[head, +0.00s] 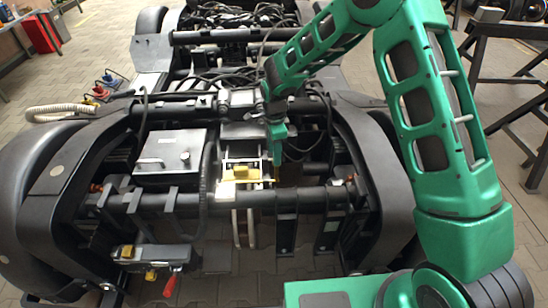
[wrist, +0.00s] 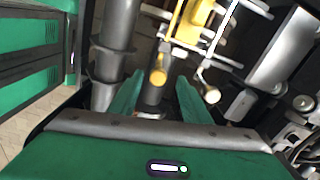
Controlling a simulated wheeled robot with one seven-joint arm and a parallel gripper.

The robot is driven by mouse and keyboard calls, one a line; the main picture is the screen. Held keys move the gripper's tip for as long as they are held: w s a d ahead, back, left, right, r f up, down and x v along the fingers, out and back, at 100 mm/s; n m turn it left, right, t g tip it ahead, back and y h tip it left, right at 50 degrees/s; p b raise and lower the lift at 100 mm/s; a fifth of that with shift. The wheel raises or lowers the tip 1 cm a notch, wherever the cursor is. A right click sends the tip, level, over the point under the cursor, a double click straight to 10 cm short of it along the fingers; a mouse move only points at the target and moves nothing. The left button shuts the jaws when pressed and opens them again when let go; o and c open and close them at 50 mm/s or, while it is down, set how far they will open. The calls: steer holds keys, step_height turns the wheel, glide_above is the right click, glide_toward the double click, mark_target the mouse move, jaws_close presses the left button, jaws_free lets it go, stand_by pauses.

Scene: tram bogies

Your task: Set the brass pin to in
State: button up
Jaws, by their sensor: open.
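A brass-coloured pin (wrist: 158,77) with a rounded end shows in the wrist view, just beyond the fingertips and between their lines. Beside it is a yellow block (wrist: 196,20) among pale metal rods. In the head view the yellow block (head: 241,171) sits at the middle of the bogie frame, and the pin cannot be told apart from it. My gripper (head: 279,150) hangs just right of and above the block. In the wrist view my gripper (wrist: 158,98) has its two green fingers apart, with nothing held. I cannot tell how far in the pin sits.
A grey box with a handle (head: 172,155) is left of the yellow block. A dark cross tube (head: 290,196) runs in front. A red-handled lever (head: 171,284) is at the front left. A dark metal stand (head: 500,80) is at the right. Paved floor lies around the bogie.

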step_height(320, 180, up, 8)
steer(key=shift+f, duration=0.25)
stand_by(0.4)
steer(key=s+d+r+n, duration=0.1)
steer(key=s+d+r, duration=0.35)
steer(key=d, duration=0.45)
steer(key=s+d+r+n+h, duration=0.1)
steer(key=s+d+r+n, duration=0.15)
steer(key=d+r, duration=0.5)
steer(key=s+d+r+n, duration=0.1)
steer(key=s+d+r, duration=0.3)
steer(key=d, duration=0.6)
steer(key=s+d+r+n, duration=0.1)
steer(key=s+d+r, duration=0.1)
steer(key=s+d, duration=0.35)
steer(key=s+d+r+n, duration=0.1)
steer(key=s+d, duration=0.2)
steer(key=s, duration=0.6)
steer(key=s+d+n+y, duration=0.1)
steer(key=s+n, duration=0.2)
steer(key=s, duration=1)
steer(key=shift+s+d+f, duration=0.25)
steer(key=shift+s+f, duration=0.05)
steer(key=shift+f, duration=0.15)
